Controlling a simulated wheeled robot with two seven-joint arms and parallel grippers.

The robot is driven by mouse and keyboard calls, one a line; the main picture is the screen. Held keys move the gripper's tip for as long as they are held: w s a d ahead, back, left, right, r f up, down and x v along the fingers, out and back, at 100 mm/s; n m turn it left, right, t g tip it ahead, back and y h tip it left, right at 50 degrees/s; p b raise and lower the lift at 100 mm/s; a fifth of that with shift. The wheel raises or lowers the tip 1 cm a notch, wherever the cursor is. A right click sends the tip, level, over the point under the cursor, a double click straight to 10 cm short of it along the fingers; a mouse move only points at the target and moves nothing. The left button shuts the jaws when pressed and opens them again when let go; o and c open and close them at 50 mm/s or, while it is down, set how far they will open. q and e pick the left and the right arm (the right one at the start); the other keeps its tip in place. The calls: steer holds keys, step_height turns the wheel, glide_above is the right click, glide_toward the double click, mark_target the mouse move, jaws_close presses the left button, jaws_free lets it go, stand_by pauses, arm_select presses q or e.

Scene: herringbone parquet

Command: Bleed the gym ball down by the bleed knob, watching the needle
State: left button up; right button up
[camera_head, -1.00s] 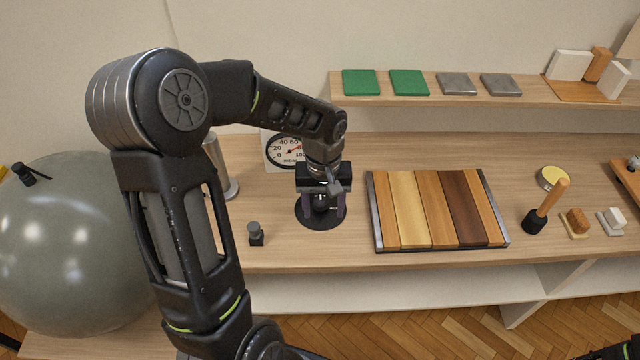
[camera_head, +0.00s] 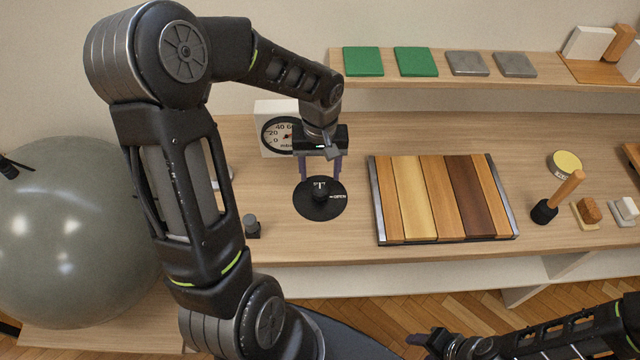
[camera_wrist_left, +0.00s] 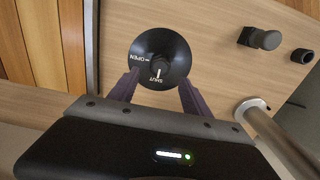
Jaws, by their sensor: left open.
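The grey-green gym ball (camera_head: 75,240) sits at the far left in the head view. The black bleed knob (camera_head: 320,192) stands on a round black plate on the bench; in the wrist view the knob (camera_wrist_left: 160,66) has a white mark toward SHUT, with OPEN to one side. My left gripper (camera_head: 321,178) is open and empty just above and behind the knob, fingers apart from it. The white gauge (camera_head: 267,150) stands behind, partly hidden by my gripper; its needle is too covered to read. My right gripper (camera_head: 432,342) is at the lower edge, its jaws unclear.
A small black-and-grey fitting (camera_head: 252,228) stands left of the knob. A board of wooden strips (camera_head: 418,200) lies to the right. A wooden-handled tool (camera_head: 560,195) and small blocks are farther right. A shelf (camera_head: 540,98) holds green and grey tiles. Bare bench lies around the knob plate.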

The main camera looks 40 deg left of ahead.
mark_target(320, 190)
arm_select(q)
step_height(320, 190, down, 6)
steer(key=shift+f, duration=0.15)
stand_by(0.3)
jaws_close()
stand_by(0.4)
